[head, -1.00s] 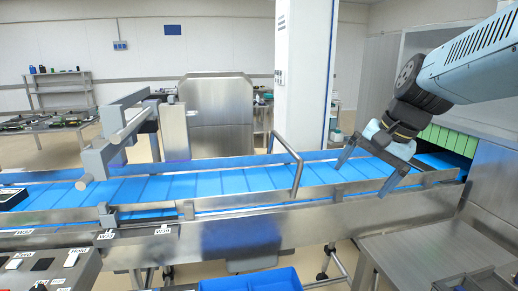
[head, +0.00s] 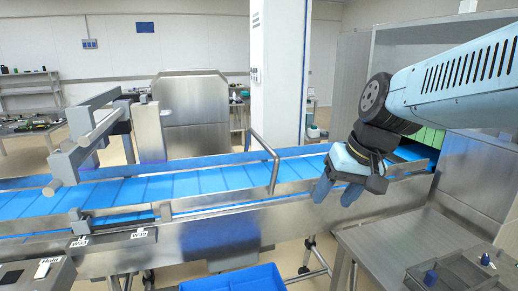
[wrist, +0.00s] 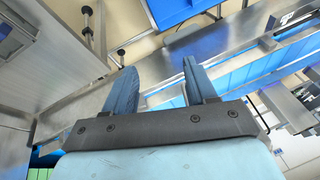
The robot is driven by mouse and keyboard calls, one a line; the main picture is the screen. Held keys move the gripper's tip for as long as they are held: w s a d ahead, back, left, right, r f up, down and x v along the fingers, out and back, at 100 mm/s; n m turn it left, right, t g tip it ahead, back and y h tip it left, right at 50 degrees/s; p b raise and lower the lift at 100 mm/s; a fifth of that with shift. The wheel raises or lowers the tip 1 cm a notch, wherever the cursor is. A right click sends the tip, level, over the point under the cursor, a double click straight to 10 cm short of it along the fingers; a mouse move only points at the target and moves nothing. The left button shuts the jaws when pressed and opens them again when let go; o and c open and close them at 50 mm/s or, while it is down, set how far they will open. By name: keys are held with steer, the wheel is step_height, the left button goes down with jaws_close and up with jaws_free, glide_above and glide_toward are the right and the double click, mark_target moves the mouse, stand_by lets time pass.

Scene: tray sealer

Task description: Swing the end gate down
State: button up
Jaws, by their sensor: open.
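A bent metal bar (head: 276,163) stands upright at the near side rail of the blue conveyor (head: 200,183). It is the gate-like part I see, though I cannot be sure that it is the end gate. My gripper (head: 336,193) is to its right, in front of the conveyor's near rail, with its blue fingers pointing down and apart from the bar. In the wrist view my gripper (wrist: 158,68) is open, with nothing between the fingers. The conveyor's far right end is partly hidden behind my gripper and arm.
A blue bin (head: 235,279) stands below the conveyor in front. A steel table (head: 385,245) at the right carries small blue-topped items. A grey bar frame (head: 90,140) stands over the conveyor at the left. A control panel (head: 40,275) fills the lower left corner.

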steer(key=w+a+y, duration=0.1)
steer(key=w, duration=0.1)
steer(key=w+a+f+g+y, duration=0.1)
steer(key=w+a+y, duration=0.1)
steer(key=w, duration=0.1)
steer(key=w+a+y, duration=0.1)
steer(key=w, duration=0.1)
steer(key=shift+w+a+f+m+g+y, duration=0.15)
steer(key=shift+a+m+g+y, duration=0.1)
steer(key=shift+m+g+y, duration=0.15)
steer(key=shift+c, duration=0.8)
steer(key=m+t+y, duration=0.6)
steer(key=t+y, duration=0.1)
steer(key=t, duration=0.1)
glide_toward(267, 148)
steer(key=d+f, duration=0.1)
steer(key=d, duration=0.3)
steer(key=x, duration=1.4)
steer(key=shift+w+a+r, duration=0.15)
steer(key=shift+c, duration=0.3)
jaws_close()
